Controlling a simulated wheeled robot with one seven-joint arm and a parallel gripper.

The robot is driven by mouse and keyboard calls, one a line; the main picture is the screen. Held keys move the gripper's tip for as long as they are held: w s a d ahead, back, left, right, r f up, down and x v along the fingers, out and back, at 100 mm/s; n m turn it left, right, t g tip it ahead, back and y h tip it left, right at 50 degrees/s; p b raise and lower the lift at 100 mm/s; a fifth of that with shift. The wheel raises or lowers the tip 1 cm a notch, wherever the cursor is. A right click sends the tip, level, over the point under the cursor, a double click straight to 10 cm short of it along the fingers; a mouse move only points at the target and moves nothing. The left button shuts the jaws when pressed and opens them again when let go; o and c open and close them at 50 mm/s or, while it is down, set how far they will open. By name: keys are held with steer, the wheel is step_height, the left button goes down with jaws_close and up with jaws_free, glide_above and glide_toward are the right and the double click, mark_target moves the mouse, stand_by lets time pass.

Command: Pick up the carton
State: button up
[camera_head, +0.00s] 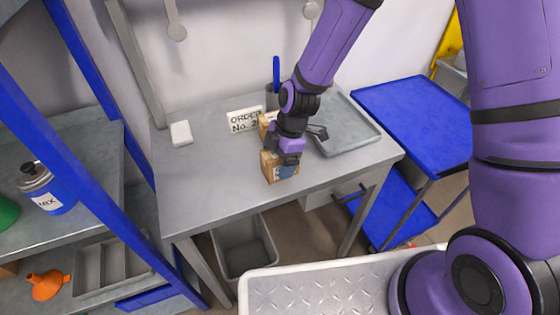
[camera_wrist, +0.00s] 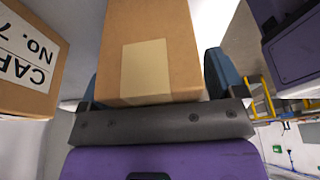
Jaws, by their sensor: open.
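A brown cardboard carton (camera_head: 269,170) stands on the grey table near its front edge. In the wrist view the carton (camera_wrist: 158,35) fills the space between my two fingers, with a pale tape strip on its near face. My gripper (camera_head: 287,171) points down over the carton, and its blue fingers straddle it, one on each side. My gripper also shows in the wrist view (camera_wrist: 155,82), with the jaws open. Whether the fingers touch the carton's sides I cannot tell. My arm partly hides the carton in the head view.
A second cardboard box (camera_wrist: 25,60) with a printed label is close on the left in the wrist view. On the table (camera_head: 200,200) are an order sign (camera_head: 244,120), a white block (camera_head: 181,133) and a grey tray (camera_head: 345,137). A blue cart (camera_head: 415,115) stands right.

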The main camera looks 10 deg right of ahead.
steer(key=c, duration=1.1)
steer(key=shift+r, duration=0.1)
